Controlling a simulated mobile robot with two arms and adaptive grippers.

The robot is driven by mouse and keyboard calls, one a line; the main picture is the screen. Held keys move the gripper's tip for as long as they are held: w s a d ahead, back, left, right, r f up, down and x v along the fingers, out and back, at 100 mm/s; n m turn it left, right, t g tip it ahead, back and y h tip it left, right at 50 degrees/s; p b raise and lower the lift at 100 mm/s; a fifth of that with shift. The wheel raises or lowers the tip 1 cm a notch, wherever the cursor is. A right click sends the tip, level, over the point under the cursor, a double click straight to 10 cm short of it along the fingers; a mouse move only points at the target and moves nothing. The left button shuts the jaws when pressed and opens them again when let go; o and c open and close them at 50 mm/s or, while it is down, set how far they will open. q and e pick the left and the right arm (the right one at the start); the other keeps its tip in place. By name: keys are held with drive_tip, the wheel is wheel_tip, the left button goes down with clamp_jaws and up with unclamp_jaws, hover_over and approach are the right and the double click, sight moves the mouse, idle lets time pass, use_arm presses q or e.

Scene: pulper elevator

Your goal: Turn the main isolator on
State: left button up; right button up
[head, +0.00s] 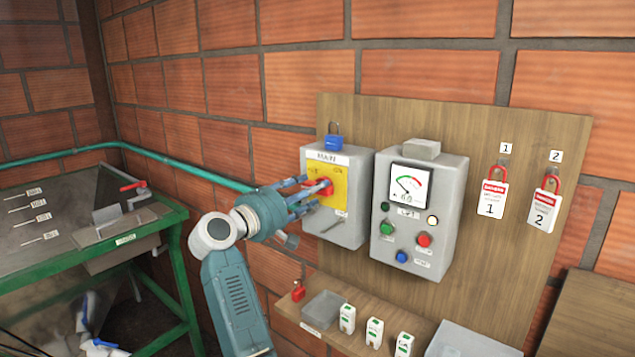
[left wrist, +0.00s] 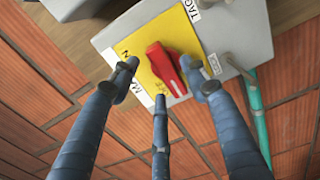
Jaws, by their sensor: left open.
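The main isolator is a grey box (head: 348,232) labelled MAIN, with a yellow plate (head: 341,186) and a red rotary handle (head: 324,187). In the left wrist view the red handle (left wrist: 167,69) lies slantwise on the yellow plate (left wrist: 135,48). The spread fingers of my left gripper (left wrist: 165,82) stand around it; contact is not clear. My right gripper is not in view.
A grey meter box (head: 429,178) with buttons is close to the right on the wooden board. Two red padlocks with tags (head: 493,198) hang farther right. A shelf (head: 350,335) with several white switches lies below. A green-framed machine (head: 170,225) stands left.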

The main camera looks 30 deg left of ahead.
use_arm(q)
drive_tip(key=shift+w, duration=0.7)
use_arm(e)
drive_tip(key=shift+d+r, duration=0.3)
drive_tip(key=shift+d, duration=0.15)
use_arm(q)
clamp_jaws()
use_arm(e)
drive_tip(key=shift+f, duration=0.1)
